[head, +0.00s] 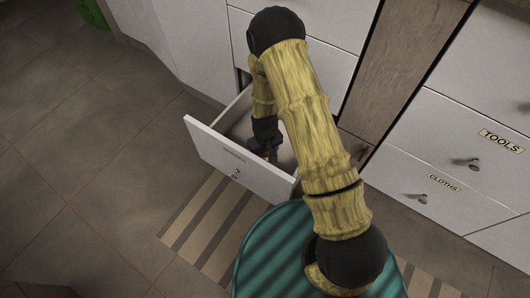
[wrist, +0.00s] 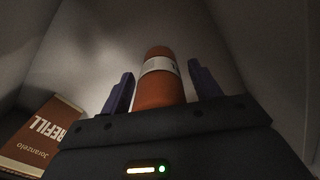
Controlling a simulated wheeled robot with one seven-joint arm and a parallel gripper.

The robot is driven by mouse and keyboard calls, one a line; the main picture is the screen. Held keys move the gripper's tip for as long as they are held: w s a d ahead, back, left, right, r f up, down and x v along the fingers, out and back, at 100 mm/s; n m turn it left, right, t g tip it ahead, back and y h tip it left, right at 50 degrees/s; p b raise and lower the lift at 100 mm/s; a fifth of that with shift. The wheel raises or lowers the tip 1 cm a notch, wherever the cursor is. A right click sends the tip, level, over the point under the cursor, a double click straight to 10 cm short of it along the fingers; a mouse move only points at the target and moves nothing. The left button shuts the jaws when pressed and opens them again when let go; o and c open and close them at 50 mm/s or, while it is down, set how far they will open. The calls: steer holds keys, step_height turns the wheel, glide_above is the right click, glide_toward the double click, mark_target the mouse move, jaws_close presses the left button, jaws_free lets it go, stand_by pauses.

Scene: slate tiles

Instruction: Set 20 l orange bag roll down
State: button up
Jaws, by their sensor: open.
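The orange bag roll (wrist: 160,88), with a pale label band around it, is between the two purple fingers of my gripper (wrist: 160,90) in the wrist view. The fingers are open, with a gap on each side of the roll. In the head view my gripper (head: 268,152) is down inside an open white drawer (head: 207,148), with a small bit of orange showing at its tip. Most of the roll is hidden there by my arm and gripper. In the wrist view the roll is close to the pale drawer floor; I cannot tell its exact contact.
A brown and white box marked REFILL (wrist: 42,137) lies left of my gripper in the drawer. The drawer walls are close around. Closed drawers labelled TOOLS (head: 500,140) and CLOTHS (head: 444,182) are at right. A striped mat (head: 205,225) lies on the tiled floor.

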step_height(320, 180, up, 12)
steer(key=p, duration=0.7)
steer(key=shift+r+p, duration=0.15)
steer(key=shift+p, duration=0.15)
steer(key=shift+r, duration=0.1)
steer(key=s+d+r+m+t, duration=0.1)
steer(key=s+d+r, duration=0.2)
steer(key=r, duration=0.5)
steer(key=s+d+r+m, duration=0.2)
steer(key=s+d+r, duration=0.2)
steer(key=r, duration=0.4)
steer(key=s+d+r+m+t, duration=0.1)
steer(key=s+d+r+m, duration=0.1)
steer(key=r, duration=0.7)
steer(key=shift+s+d+t, duration=0.3)
steer(key=shift+s+d, duration=0.5)
steer(key=shift+d, duration=0.4)
steer(key=shift+c, duration=0.2)
